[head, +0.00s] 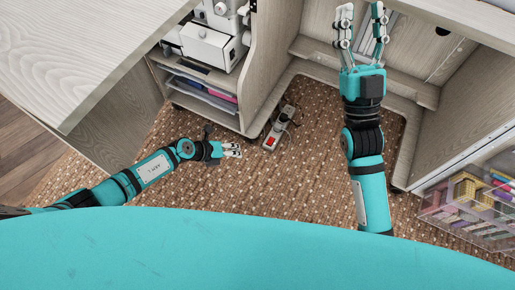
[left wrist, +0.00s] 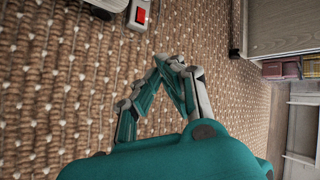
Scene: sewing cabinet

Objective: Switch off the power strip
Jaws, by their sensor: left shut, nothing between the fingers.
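The power strip (head: 279,128) lies on the carpet under the cabinet in the head view, with plugs and a cable at its far part. Its red switch (head: 270,141) is at the near end. In the left wrist view the red switch (left wrist: 141,15) shows at the top edge, on the pale end of the strip. My left gripper (head: 238,150) is shut and empty, low over the carpet, left of the switch and apart from it. In the left wrist view its fingertips (left wrist: 170,62) meet below the strip's end. My right gripper (head: 361,25) is raised at the cabinet with its fingers apart.
A sewing machine (head: 208,42) stands on the left cabinet part, above a shelf with folded fabrics (head: 206,90). A clear box of sewing supplies (head: 470,205) is at the right. Carpet (head: 270,190) is clear in front of the strip.

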